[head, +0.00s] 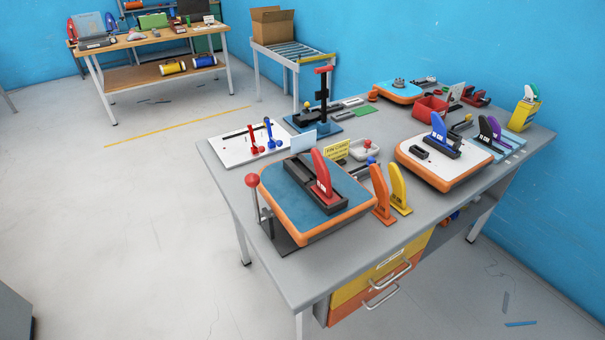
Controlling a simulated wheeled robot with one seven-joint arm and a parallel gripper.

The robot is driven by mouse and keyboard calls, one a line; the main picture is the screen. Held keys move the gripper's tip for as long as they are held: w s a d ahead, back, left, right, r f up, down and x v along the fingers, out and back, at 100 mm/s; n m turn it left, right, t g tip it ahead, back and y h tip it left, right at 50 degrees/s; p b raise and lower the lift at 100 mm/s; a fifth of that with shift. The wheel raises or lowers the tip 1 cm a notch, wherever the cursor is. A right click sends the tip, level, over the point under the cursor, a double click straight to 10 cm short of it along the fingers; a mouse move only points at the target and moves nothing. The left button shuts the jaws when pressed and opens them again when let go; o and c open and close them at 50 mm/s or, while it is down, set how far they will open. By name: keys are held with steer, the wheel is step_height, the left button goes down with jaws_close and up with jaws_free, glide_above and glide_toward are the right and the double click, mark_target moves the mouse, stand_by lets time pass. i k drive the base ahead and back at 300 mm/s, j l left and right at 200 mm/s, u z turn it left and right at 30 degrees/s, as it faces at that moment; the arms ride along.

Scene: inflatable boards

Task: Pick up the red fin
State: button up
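A red fin (321,173) stands upright in a black slotted holder (306,182) on a blue-topped board with an orange edge (285,191). The board lies at the near left part of the grey table (400,248). The fin's lower end is partly hidden by the holder. Another small red upright shape (71,28) shows on the far wooden bench, too small to identify. My gripper is not in view.
Orange (381,195) and yellow (399,190) fins stand right of the board. A red-knobbed lever (253,182) rises at its left corner. A white board with a blue fin (438,127) lies right. A black press with a red handle (322,90) stands behind. Floor at left is clear.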

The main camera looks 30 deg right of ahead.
mark_target(323, 188)
steer(key=i+j, duration=0.15)
steer(key=i+j+z, duration=0.15)
steer(key=z, duration=0.3)
steer(key=i+j+z, duration=0.1)
steer(key=j+z, duration=0.15)
steer(key=z, duration=0.95)
